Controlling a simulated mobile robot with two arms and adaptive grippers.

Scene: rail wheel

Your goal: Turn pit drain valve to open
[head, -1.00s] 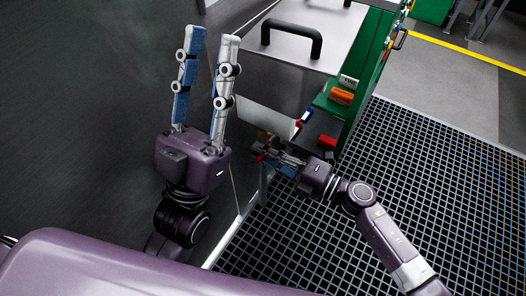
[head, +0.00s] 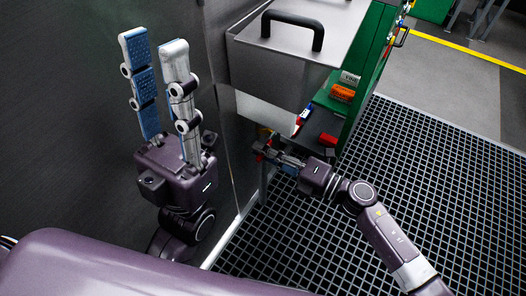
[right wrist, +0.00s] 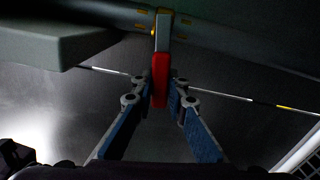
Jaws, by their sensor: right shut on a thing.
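The drain valve's red lever handle (right wrist: 160,80) hangs from a pipe (right wrist: 215,42) in the right wrist view. My right gripper (right wrist: 160,92) is shut on this handle, with a blue-padded finger on each side of it. In the head view my right gripper (head: 268,152) reaches under the metal box, and its fingertips and the valve are mostly hidden there. My left gripper (head: 150,52) is raised at the left, open and empty, fingers pointing up, away from the valve.
A metal box with a black handle (head: 290,45) stands above the valve area. A green cabinet (head: 368,75) with an orange item (head: 342,92) is beside it. A dark wall (head: 60,120) is at the left. Black floor grating (head: 440,170) lies open at the right.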

